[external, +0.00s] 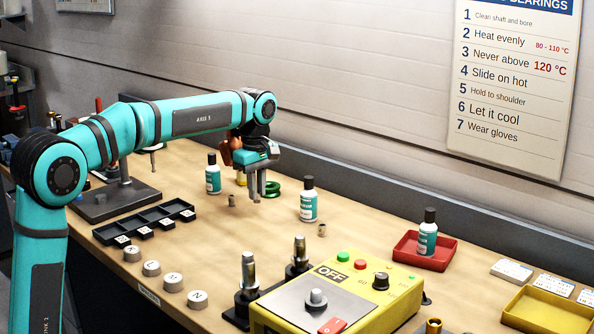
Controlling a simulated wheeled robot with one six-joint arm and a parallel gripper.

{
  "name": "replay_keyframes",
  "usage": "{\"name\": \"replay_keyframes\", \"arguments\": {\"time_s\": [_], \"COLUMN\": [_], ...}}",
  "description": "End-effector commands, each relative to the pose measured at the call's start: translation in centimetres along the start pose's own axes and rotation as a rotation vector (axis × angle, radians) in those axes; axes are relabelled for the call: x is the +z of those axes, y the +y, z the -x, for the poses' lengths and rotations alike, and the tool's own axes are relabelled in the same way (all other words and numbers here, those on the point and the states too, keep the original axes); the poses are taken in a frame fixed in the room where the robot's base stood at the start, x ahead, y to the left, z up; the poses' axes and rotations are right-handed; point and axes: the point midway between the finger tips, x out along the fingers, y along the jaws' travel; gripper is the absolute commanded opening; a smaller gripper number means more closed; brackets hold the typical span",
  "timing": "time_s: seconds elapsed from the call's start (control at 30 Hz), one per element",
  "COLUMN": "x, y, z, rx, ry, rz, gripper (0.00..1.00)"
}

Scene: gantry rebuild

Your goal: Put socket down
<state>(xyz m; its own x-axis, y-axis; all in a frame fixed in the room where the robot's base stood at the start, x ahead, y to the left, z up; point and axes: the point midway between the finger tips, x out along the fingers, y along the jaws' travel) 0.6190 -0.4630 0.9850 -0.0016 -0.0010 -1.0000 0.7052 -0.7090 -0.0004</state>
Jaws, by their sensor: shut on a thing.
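My gripper (257,190) points down over the middle of the workbench, at the end of the teal arm. Its grey fingers are shut on the socket, which is small and hard to tell apart from the fingertips in the external view. I cannot tell whether the socket touches the bench. A green ring (273,188) lies just behind and to the right of the gripper.
Teal-labelled bottles stand left (213,175) and right (308,201) of the gripper. A black slotted tray (118,229) lies to the left. A yellow control box (345,297) and metal posts (299,250) stand in front. A red tray (405,249) holds another bottle. Bench between is clear.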

Motion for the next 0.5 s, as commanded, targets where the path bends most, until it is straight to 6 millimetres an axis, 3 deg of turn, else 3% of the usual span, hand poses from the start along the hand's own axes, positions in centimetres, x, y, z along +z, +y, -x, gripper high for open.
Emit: {"name": "replay_keyframes", "arguments": {"time_s": [0.4, 0.5], "x": [0.0, 0.0], "y": [0.0, 0.0], "z": [-3.9, -4.0], "rx": [0.000, 0.001], "ry": [0.000, 0.000], "rz": [0.000, 0.000], "gripper": [0.00, 0.00]}}
